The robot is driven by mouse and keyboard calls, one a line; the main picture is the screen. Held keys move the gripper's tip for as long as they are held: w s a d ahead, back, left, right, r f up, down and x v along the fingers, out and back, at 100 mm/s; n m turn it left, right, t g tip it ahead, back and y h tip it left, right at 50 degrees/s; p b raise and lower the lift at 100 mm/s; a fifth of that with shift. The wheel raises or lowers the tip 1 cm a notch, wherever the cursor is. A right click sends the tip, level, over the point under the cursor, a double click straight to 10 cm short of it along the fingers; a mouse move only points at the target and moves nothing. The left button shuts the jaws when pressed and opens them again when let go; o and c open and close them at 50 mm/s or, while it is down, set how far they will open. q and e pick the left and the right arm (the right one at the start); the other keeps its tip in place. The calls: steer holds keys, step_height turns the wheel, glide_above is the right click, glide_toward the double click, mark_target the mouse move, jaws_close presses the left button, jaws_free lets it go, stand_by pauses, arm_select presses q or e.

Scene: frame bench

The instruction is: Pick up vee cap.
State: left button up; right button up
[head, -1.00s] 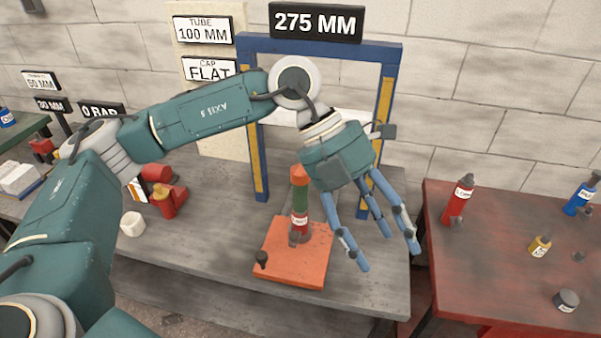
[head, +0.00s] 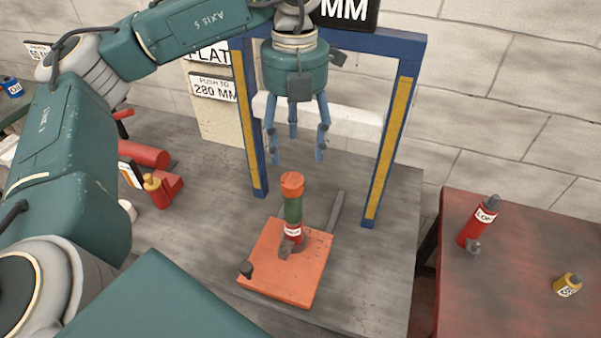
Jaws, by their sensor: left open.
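An orange-red cap (head: 292,184) sits on top of a green tube (head: 293,210), which stands nearly upright on an orange base plate (head: 313,272). This may be the vee cap; its exact shape is not clear. A red, labelled section is at the foot of the tube. My left gripper (head: 295,156) hangs above the cap with its fingers pointing down. The fingers are spread, empty and apart from the cap. My right gripper is not in view.
A blue frame (head: 389,140) with yellow strips and a white crossbar (head: 350,120) stands behind the tube. A red table (head: 520,270) at right holds bottles. The bench right of the plate is clear.

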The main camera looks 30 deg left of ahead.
mark_target(292, 180)
arm_select(q)
steer(key=f, duration=0.1)
steer(key=s+f, duration=0.1)
steer(key=f, duration=0.1)
steer(key=shift+f+p, duration=0.2)
steer(key=shift+p, duration=0.1)
steer(key=shift+f, duration=0.25)
steer(key=shift+w+a+f+p, duration=0.1)
steer(key=shift+f+p, duration=0.2)
steer(key=shift+f, duration=0.05)
steer(key=f, duration=0.1)
steer(key=f+p, duration=0.1)
steer(key=f, duration=0.1)
steer(key=shift+s+a+f, duration=0.15)
steer(key=shift+s+f, duration=0.05)
steer(key=shift+f, duration=0.1)
steer(key=shift+f+p, duration=0.3)
steer(key=shift+f, duration=0.05)
steer(key=shift+w+f, duration=0.1)
steer(key=shift+c, duration=0.3)
steer(key=c, duration=1.3)
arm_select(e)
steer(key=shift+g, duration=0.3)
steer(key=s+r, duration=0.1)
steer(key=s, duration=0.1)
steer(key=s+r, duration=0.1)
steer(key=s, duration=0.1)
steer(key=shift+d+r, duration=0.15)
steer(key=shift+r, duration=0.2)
